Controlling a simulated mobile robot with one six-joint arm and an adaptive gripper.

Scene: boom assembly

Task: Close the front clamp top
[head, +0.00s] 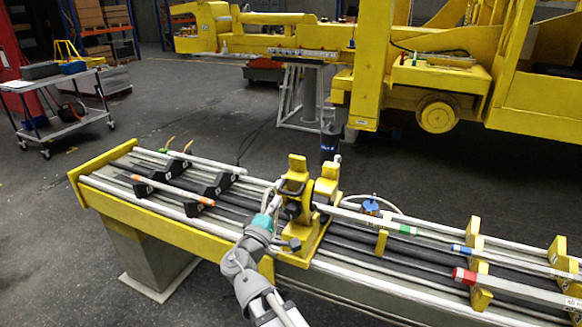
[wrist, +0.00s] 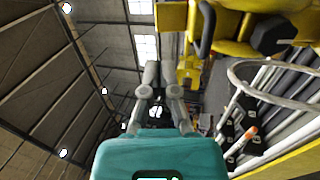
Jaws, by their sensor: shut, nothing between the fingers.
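The yellow clamp assembly (head: 326,186) stands on the long yellow bench, with two raised yellow parts and a black handle (head: 292,188) at its left side. Which part is the front clamp top, and how far it is open, I cannot tell clearly. My gripper (head: 276,203) is at the clamp's left front side, partly hidden against it. In the wrist view my gripper (wrist: 153,75) has its grey fingers together and empty beyond the teal body. Yellow clamp parts (wrist: 235,25) show above and right of the fingers; contact is not clear.
The bench carries long rods, black numbered holders (head: 215,185) at the left and yellow supports (head: 474,230) at the right. A white hose loop (wrist: 240,75) curves close to the right of my gripper. A cart (head: 60,100) stands far left; the floor between is open.

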